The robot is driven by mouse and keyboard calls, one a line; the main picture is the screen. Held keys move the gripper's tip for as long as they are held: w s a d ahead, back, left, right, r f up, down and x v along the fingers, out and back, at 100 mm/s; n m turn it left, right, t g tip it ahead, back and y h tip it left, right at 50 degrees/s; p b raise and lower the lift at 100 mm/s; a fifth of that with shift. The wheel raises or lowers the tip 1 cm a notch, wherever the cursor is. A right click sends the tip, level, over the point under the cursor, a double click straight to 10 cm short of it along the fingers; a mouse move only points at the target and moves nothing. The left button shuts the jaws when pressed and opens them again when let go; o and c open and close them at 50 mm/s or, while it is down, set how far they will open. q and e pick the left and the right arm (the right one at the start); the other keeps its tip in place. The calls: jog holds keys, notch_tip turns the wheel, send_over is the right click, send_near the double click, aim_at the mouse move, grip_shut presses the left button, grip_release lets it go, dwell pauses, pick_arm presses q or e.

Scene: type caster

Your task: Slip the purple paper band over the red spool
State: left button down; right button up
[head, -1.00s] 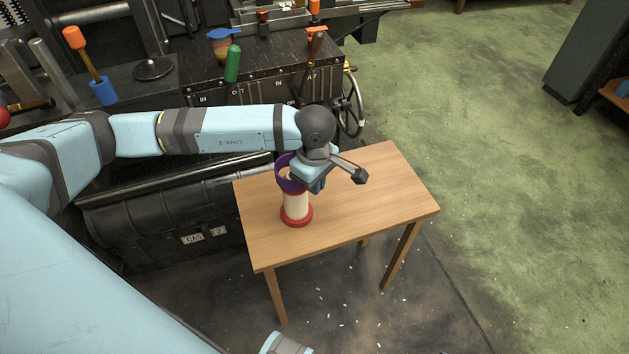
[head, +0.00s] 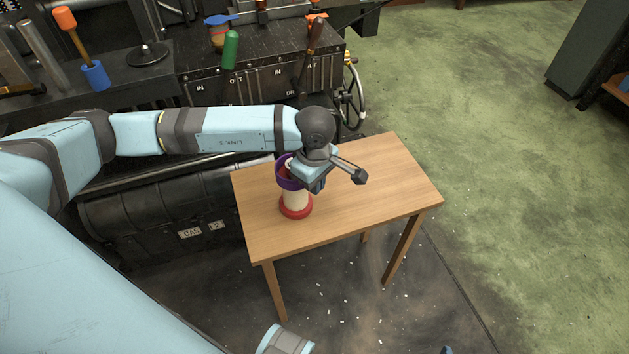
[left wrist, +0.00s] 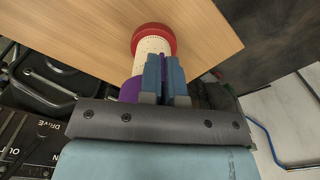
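The red spool (head: 296,202), with a pale body and red flanges, stands upright on the wooden table; its base and body also show in the left wrist view (left wrist: 152,44). The purple paper band (head: 288,184) is a ring at the spool's top, with red showing inside its opening. It appears to be around the top flange; whether it touches is unclear. My left gripper (head: 318,184) is shut on the band's side, right of the spool. In the left wrist view, its blue fingers (left wrist: 165,70) are close together and partly hide the band (left wrist: 130,90).
The small wooden table (head: 370,185) is otherwise bare, with free room right of the spool. A dark machine bench (head: 265,75) with tools stands behind and left. A handwheel (head: 352,95) sits near the table's back edge. Green floor lies open to the right.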

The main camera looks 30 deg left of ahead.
pick_arm(q)
jog(key=shift+f+b, duration=0.45)
jog(key=shift+f, duration=0.2)
jog(key=shift+f+b, duration=0.65)
jog(key=shift+f, duration=0.2)
jog(key=shift+r, duration=0.1)
jog(key=c, duration=1.2)
grip_release()
jog(key=shift+c, duration=0.2)
pick_arm(e)
jog(key=shift+a+f, duration=0.15)
jog(key=shift+f, duration=0.15)
pick_arm(q)
jog(key=shift+r, duration=0.1)
jog(key=shift+r+p, duration=1.7)
jog(key=shift+r, duration=1.25)
pick_arm(e)
notch_tip(320, 180, up, 3)
jog(key=shift+r, duration=0.1)
pick_arm(q)
jog(key=shift+d+f, duration=0.1)
